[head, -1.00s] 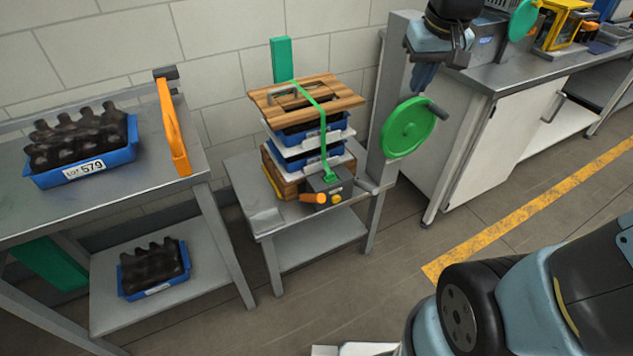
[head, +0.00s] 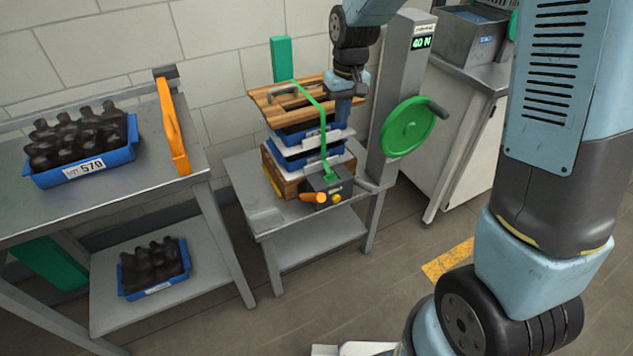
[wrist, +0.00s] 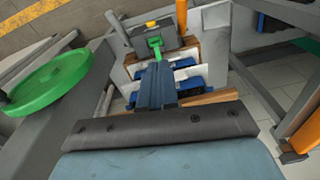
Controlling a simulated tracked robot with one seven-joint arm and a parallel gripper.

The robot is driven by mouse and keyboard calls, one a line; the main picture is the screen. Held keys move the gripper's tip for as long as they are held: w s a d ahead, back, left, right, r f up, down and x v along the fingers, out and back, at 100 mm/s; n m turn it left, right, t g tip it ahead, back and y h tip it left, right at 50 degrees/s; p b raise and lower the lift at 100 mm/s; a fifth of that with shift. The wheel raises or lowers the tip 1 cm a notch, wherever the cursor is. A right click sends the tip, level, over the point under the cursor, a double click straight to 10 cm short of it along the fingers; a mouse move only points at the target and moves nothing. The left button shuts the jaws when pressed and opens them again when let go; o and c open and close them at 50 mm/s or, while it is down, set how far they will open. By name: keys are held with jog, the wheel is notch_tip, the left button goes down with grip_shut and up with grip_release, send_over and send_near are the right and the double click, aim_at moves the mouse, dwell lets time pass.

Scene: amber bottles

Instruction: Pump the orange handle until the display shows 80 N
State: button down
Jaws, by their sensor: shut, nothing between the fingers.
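The orange handle (head: 312,197) sticks out to the left of a grey strap tensioner (head: 328,183) at the front of the strapped stack. It shows upright at the top of the wrist view (wrist: 181,14). A green strap (head: 323,130) runs from the tensioner over the wooden top board. The display (head: 421,43) on the grey column seems to read 40 N. My gripper (head: 343,120) is shut and empty, pointing down by the stack's right side, above and apart from the handle. Its closed fingers show in the wrist view (wrist: 158,68).
The stack of blue trays (head: 300,158) stands on a small grey table (head: 275,217). A green handwheel (head: 407,127) is on the column to its right. A left bench (head: 85,195) holds a bottle tray and an orange lever (head: 171,128). The floor in front is clear.

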jog(key=w+a+f+n+g, duration=0.1)
jog(key=a+f, duration=0.5)
jog(key=f, duration=0.4)
jog(key=shift+w+a, duration=0.2)
jog(key=shift+a, duration=0.05)
send_over(312, 197)
jog(key=w+d, duration=0.1)
jog(key=w, duration=0.2)
notch_tip(312, 197, down, 12)
jog(key=shift+r, duration=0.15)
jog(key=shift+s+d+f, duration=0.15)
jog(key=shift+s+f, duration=0.3)
jog(key=shift+s, duration=0.05)
jog(key=shift+s+f, duration=0.1)
jog(key=shift+s, duration=0.05)
